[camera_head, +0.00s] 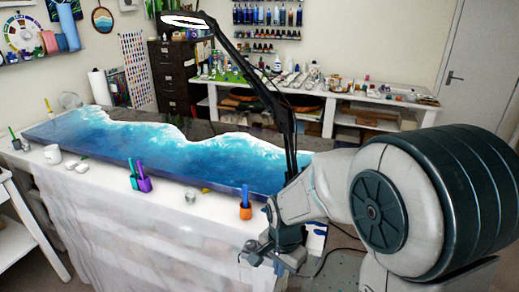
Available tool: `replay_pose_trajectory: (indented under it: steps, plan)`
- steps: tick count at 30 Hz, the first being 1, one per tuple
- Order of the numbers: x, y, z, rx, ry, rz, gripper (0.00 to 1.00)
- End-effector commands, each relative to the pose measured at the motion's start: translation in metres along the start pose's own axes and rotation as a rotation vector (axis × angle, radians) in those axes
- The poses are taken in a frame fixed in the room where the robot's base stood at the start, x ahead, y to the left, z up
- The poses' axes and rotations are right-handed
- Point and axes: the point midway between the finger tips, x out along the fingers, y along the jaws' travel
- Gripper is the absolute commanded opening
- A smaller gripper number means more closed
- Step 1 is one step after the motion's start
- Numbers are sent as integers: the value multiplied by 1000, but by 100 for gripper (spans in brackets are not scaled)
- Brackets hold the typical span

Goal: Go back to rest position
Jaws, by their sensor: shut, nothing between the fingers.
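My gripper (266,262) is at the lower middle of the head view, at the end of my arm, which reaches in from the right. It hangs at the near right side of the table (120,200), which is covered with a white sheet. The gripper is shut and empty, and nothing hangs from it. An orange cup (245,212) stands on the table edge just above and left of it. The contact between the gripper and the sheet cannot be made out.
A long blue and white resin panel (150,150) lies on the table. Purple and green cups (143,184) and a white cup (53,154) stand along its near edge. A black lamp arm (250,80) rises over the panel. A cluttered shelf bench (350,97) stands behind.

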Motion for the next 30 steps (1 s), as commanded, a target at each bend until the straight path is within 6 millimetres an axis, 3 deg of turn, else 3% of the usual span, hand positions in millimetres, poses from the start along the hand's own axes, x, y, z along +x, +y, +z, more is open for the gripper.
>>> replay_pose_trajectory:
  steps: [8, 18, 24, 30]
  plan:
    - [-50, 32, -7, -164, 49, -54, 0]
    - [-120, 103, 3, -510, 185, -97, 0]
    - [-140, 134, 14, -662, 252, -86, 0]
    - [-145, 145, 19, -721, 274, -76, 0]
